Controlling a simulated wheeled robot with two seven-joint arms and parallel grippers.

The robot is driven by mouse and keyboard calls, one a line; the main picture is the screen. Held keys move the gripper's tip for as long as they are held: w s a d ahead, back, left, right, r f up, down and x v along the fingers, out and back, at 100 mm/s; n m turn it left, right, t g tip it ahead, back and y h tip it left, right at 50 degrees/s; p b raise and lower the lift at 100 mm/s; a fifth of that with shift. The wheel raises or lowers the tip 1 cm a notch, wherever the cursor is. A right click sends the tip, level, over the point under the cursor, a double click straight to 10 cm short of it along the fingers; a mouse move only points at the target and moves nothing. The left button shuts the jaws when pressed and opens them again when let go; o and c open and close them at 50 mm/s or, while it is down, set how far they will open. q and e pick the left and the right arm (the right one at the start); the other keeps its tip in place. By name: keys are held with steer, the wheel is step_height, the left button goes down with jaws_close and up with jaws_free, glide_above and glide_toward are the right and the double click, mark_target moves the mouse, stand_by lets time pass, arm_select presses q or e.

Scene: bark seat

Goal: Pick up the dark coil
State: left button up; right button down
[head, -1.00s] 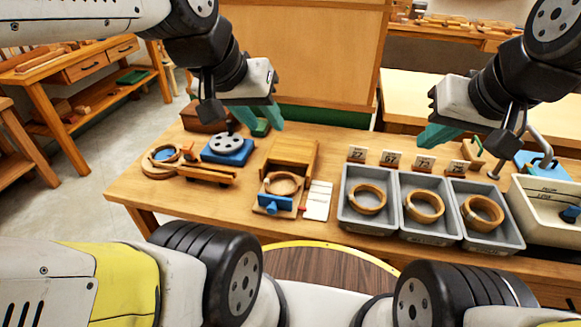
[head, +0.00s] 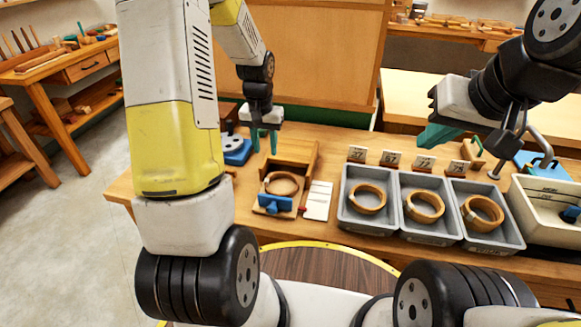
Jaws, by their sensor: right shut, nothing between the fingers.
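Several bark-brown coils show in the head view. One coil (head: 298,184) sits in a wooden fixture with a blue clamp; the others are a left-tray coil (head: 353,199), a middle-tray coil (head: 409,209) and a right-tray coil (head: 466,216). Their tones are close, and I cannot tell surely which one is the dark coil. My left gripper (head: 264,142) points down behind the wooden fixture, its teal fingers apart and nothing seen between them. My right gripper (head: 436,136) is shut and empty, above and behind the grey trays.
Three grey trays (head: 345,220) stand in a row with number cards (head: 391,158) behind them. A white card (head: 317,200) lies beside the fixture. A blue block (head: 238,156) is left of it. A white bin (head: 535,212) stands at the right.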

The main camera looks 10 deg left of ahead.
arm_select(q)
steer(key=g, duration=0.1)
glide_above(267, 180)
steer(key=f, duration=0.6)
steer(key=shift+s+f, duration=0.25)
steer(key=shift+f, duration=0.1)
steer(key=f, duration=0.8)
steer(key=shift+w, duration=0.25)
jaws_close()
